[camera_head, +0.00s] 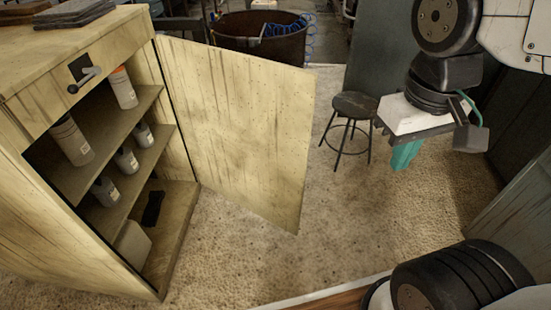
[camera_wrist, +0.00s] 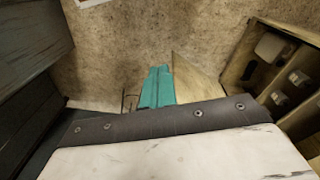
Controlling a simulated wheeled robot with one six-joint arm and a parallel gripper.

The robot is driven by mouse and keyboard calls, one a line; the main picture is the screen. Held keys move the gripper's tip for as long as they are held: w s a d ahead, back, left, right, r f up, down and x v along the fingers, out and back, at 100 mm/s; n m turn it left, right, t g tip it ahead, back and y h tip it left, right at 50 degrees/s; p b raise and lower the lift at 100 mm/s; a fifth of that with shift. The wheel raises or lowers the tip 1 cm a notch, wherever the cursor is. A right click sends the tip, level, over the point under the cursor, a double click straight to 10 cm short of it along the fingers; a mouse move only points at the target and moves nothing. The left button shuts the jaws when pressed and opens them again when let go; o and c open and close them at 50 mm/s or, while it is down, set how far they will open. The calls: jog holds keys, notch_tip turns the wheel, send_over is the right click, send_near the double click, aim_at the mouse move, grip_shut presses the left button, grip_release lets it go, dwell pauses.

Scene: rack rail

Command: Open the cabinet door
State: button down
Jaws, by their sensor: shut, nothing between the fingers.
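The wooden cabinet (camera_head: 22,115) stands at the left in the head view, with its front open and shelves showing. Its pale wooden door (camera_head: 240,125) is swung wide out to the right from the hinge side. A dark latch handle (camera_head: 85,78) is on the cabinet's top front panel. My gripper (camera_head: 403,156), with teal fingers, is at the upper right, well apart from the door and empty. In the wrist view the teal fingers (camera_wrist: 157,88) are together, pointing to the floor. The door (camera_wrist: 192,78) and the cabinet (camera_wrist: 262,35) show to their right.
Several bottles (camera_head: 70,138) stand on the cabinet shelves. A dark round stool (camera_head: 356,105) stands between the door and my gripper. A rusty round tub (camera_head: 262,42) is behind the door. Dark panels stand at the right. The carpet-like floor (camera_head: 260,255) before the door is clear.

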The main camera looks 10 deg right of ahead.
aim_at(302, 155)
jog(key=w+f+n+g+h, duration=0.1)
jog(key=w+f+n+h, duration=0.55)
jog(key=w, duration=0.35)
jog(key=w+f+n+h, duration=0.5)
jog(key=w+f+h, duration=0.2)
jog(key=w, duration=0.3)
jog(key=w+a+f+n+t, duration=0.2)
jog(key=a+f+n+t, duration=0.25)
jog(key=f, duration=0.35)
jog(key=w+a+f+n+t+y, duration=0.1)
jog(key=w+a+f+n+t, duration=0.25)
jog(key=f+n, duration=0.3)
jog(key=w+a+f+n+t, duration=0.2)
jog(key=a+f+n+t, duration=0.25)
jog(key=f, duration=0.45)
jog(key=shift+t, duration=0.35)
jog(key=x, duration=1.3)
jog(key=shift+a, duration=0.15)
jog(key=shift+w, duration=0.1)
